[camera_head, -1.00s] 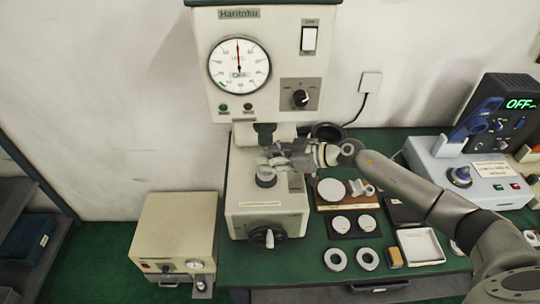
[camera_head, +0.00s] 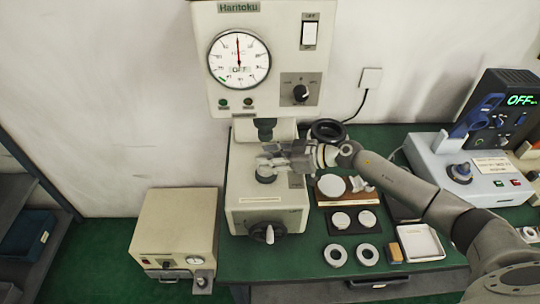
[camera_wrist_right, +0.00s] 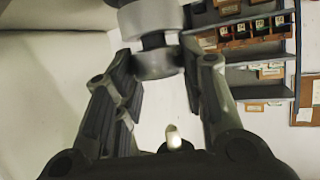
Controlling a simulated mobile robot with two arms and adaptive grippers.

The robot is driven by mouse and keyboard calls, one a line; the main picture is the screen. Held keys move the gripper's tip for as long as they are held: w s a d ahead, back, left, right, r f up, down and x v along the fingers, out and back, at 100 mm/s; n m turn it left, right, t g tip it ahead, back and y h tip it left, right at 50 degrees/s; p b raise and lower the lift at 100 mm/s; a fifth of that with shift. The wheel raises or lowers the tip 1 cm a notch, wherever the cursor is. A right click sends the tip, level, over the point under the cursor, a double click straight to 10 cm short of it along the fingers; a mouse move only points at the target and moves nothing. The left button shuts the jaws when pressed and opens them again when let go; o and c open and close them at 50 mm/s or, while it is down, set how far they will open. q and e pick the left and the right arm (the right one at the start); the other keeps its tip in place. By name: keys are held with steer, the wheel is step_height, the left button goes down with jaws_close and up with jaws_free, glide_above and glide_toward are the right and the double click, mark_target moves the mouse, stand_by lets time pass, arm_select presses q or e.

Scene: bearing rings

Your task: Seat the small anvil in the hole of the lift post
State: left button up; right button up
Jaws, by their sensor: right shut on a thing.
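My right gripper (camera_head: 270,162) is at the tester's lift post (camera_head: 265,178), over its top and below the dark upper head. In the right wrist view its two fingers close on the sides of a grey disc, which I take to be the small anvil (camera_wrist_right: 156,64). A dark neck joins the disc to a wider pale cylinder above it in that picture. In the head view the fingers largely hide the anvil. I cannot tell whether its stem sits in the hole. My left gripper is not in view.
The tester (camera_head: 265,210) stands on the green bench (camera_head: 300,270). Right of it are a wooden holder (camera_head: 345,197), a dark tray with white discs (camera_head: 354,222), two rings (camera_head: 335,255) and a white tray (camera_head: 420,243). A blue-grey device (camera_head: 470,175) stands further right.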

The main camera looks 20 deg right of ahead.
steer(key=shift+f, duration=0.4)
steer(key=o, duration=1.3)
steer(key=shift+f, duration=0.1)
steer(key=shift+o, duration=0.2)
steer(key=shift+s, duration=0.1)
steer(key=v, duration=1.2)
steer(key=shift+f, duration=0.1)
